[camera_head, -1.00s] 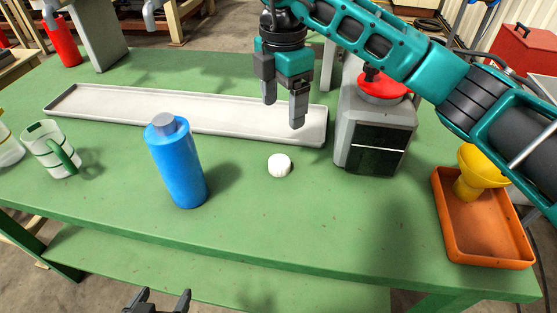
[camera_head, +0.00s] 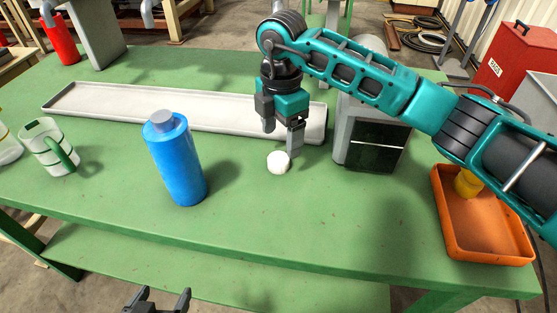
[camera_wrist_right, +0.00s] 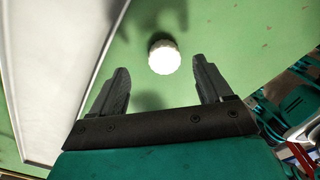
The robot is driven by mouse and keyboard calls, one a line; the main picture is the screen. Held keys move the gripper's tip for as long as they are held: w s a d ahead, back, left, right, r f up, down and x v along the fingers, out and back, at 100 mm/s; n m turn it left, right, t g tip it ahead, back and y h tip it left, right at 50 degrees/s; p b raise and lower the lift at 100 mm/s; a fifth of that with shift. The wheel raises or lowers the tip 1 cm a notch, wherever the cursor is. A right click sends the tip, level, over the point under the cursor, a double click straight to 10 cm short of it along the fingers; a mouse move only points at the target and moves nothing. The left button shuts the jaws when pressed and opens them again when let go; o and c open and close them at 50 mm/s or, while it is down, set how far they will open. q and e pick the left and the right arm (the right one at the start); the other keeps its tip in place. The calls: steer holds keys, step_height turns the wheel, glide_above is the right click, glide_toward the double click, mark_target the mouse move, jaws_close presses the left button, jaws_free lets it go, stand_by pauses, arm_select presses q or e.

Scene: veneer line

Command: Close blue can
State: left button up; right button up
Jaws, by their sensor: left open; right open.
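A blue can (camera_head: 177,165) stands upright on the green table, with a grey neck on top. A small white cap (camera_head: 277,162) lies on the table to its right. My right gripper (camera_head: 281,144) is open and points down just above and behind the cap. In the right wrist view the cap (camera_wrist_right: 164,58) lies ahead of the open, empty fingers (camera_wrist_right: 162,86), roughly centred between them. My left gripper (camera_head: 157,300) is open and empty at the bottom edge, below the table front.
A long pale tray (camera_head: 110,103) lies behind the can. A grey box-shaped device (camera_head: 378,142) stands right of the cap, partly behind my right arm. An orange tray (camera_head: 480,235) holds a yellow funnel (camera_head: 467,183). A green-striped clear mug (camera_head: 47,149) stands at left. The front table strip is clear.

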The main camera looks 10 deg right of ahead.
mark_target(282, 156)
steer(key=shift+f, duration=0.1)
steer(key=f, duration=0.5)
steer(key=shift+s, duration=0.2)
steer(key=c, duration=1.1)
